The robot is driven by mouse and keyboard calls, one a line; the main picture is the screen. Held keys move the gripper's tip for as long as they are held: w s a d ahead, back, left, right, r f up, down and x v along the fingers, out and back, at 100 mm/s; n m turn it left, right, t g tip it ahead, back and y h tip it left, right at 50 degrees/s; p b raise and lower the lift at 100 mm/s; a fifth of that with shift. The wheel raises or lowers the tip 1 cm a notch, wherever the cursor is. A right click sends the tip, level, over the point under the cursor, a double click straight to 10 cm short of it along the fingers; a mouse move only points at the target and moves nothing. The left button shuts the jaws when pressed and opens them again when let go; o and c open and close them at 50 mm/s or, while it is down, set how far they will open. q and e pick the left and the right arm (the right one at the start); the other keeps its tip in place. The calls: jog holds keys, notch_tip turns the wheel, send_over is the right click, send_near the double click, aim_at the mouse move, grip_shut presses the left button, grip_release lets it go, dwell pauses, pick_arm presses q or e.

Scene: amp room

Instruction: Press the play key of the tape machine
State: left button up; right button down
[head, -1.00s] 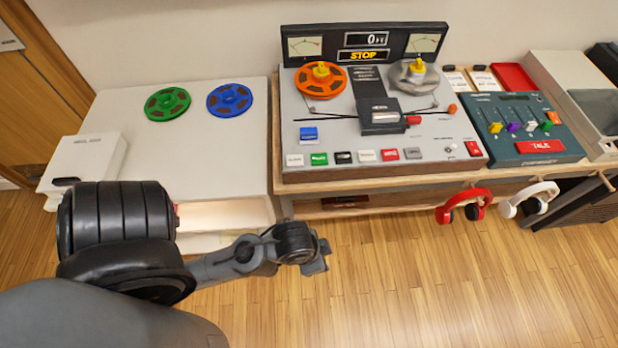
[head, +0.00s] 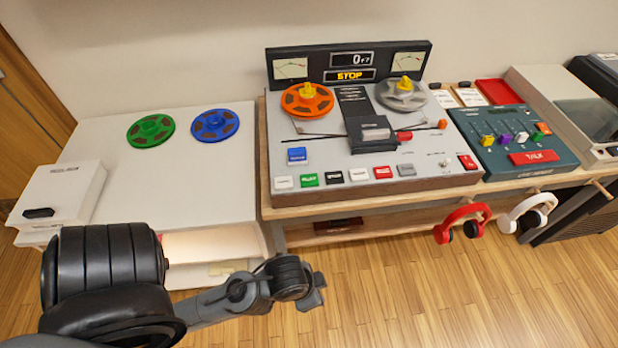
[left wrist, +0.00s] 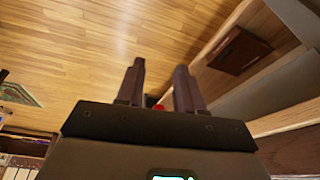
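The tape machine (head: 420,153) stands on a wooden bench in the head view, with an orange reel (head: 307,100) and a grey reel (head: 402,94) on it. Its display (head: 349,75) reads STOP. Along its front edge is a row of keys: white, green (head: 309,180), black, white, red and grey; a blue key (head: 298,157) sits above. Their labels are too small to read surely. My left gripper (head: 316,290) is in front of and below the machine, apart from it. In the left wrist view its two fingers (left wrist: 160,72) are apart and empty. My right gripper is not in view.
A white table (head: 190,170) at left holds green (head: 150,130) and blue (head: 214,125) reels and a white box (head: 62,190). A mixer (head: 515,140) stands right of the machine. Red (head: 462,222) and white (head: 526,213) headphones hang from the bench front. Open floor lies before it.

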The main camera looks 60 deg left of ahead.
pick_arm(q)
grip_shut()
jog(key=shift+a, duration=0.15)
dwell(1.3)
